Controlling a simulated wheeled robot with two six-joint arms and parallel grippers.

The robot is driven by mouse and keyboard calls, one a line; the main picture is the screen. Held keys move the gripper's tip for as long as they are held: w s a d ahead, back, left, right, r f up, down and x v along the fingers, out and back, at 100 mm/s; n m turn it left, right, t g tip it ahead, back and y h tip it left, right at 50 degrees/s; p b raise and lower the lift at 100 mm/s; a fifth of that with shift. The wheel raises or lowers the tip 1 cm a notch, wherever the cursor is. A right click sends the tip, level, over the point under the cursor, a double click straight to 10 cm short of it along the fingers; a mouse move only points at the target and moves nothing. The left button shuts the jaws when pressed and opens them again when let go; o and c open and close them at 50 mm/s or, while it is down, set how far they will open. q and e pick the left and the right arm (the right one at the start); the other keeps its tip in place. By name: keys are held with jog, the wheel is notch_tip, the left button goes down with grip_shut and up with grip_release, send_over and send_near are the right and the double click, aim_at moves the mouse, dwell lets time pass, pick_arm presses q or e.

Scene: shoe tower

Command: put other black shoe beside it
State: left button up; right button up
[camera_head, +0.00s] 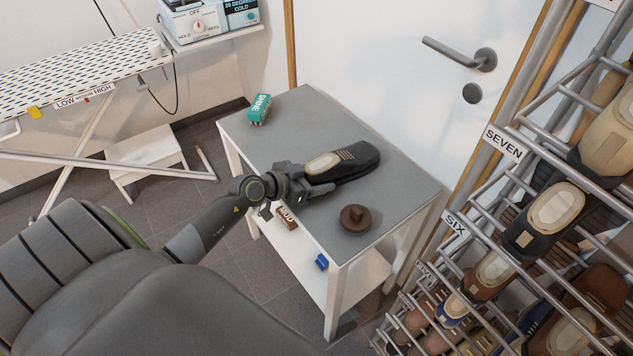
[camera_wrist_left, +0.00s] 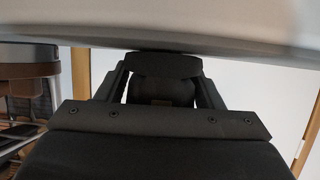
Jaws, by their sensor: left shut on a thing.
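In the left wrist view the dark shoe (camera_wrist_left: 165,66) shows between the two fingers (camera_wrist_left: 163,88). I cannot tell whether the shoe touches the table. Another black shoe (camera_head: 545,215) with a beige insole is on the metal rack by the SIX label. My right gripper is not in view.
A brown round object with a knob (camera_head: 356,218) stands near the table's front right. A teal SHINE box (camera_head: 259,109) is at the back left. The MUD brush (camera_head: 288,217) and a blue item (camera_head: 321,261) are lower. The shoe rack (camera_head: 480,215) rises at the right.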

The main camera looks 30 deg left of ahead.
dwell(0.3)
pick_arm(q)
jog(key=o, duration=1.2)
jog(key=shift+f, duration=0.1)
jog(key=shift+s+r, duration=0.15)
jog(key=shift+r, duration=0.05)
jog(key=p+v, duration=0.2)
jog(key=v, duration=0.9)
jog(key=shift+s+a+r+p, duration=0.1)
jog(key=shift+s+a+p, duration=0.1)
jog(key=shift+s+p, duration=0.2)
jog(key=shift+w, duration=0.1)
